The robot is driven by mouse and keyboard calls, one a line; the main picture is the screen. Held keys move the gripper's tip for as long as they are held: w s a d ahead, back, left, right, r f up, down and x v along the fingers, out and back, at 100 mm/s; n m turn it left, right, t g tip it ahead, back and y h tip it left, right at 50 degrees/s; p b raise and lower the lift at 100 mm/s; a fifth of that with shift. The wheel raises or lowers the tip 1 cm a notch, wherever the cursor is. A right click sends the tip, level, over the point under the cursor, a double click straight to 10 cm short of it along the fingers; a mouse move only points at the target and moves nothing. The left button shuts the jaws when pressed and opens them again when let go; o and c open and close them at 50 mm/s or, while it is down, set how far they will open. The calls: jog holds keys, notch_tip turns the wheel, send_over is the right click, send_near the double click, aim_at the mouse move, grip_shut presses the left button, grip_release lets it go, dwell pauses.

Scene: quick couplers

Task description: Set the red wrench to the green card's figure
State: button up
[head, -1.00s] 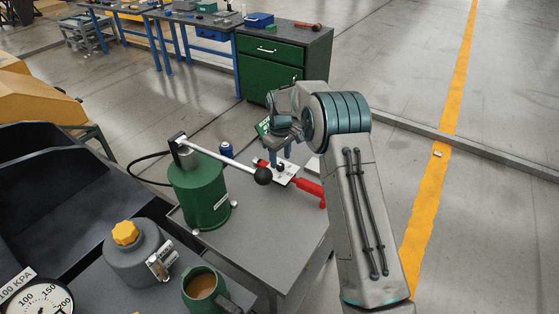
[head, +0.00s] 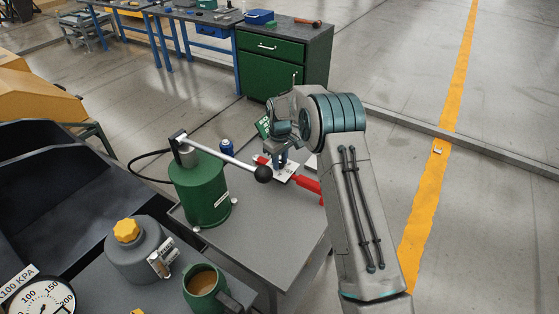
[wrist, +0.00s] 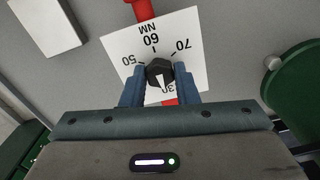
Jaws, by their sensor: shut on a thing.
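The red wrench (head: 308,184) lies on the grey cart, with a white dial plate (head: 291,179) on it. The wrist view shows the plate (wrist: 118,47) with figures 50, 60 and 70 and the letters NM; a lower figure is partly covered. A black knob (wrist: 158,68) with a white pointer sits on the plate. The pointer points toward the bottom of the wrist picture, near the partly covered figure. My gripper (wrist: 160,80) is shut on the knob, one blue finger each side.
A green cylinder (head: 200,190) with a long lever stands left on the cart; the lever's black ball (head: 264,174) is close to the dial plate. A blue can (head: 227,147) stands behind. A mug (head: 203,285) and grey canister (head: 137,252) are nearer. The cart's front part is clear.

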jog(key=shift+f+m+b, duration=0.1)
jog(key=shift+m+b, duration=0.2)
jog(key=shift+d+m+b, duration=0.1)
jog(key=shift+m+b, duration=0.7)
jog(key=shift+m, duration=0.2)
jog(key=m+b, duration=0.1)
jog(key=m, duration=0.1)
jog(key=shift+m, duration=0.4)
jog(key=m+b, duration=0.2)
jog(key=m, duration=0.4)
jog(key=shift+m, duration=0.3)
jog(key=o, duration=1)
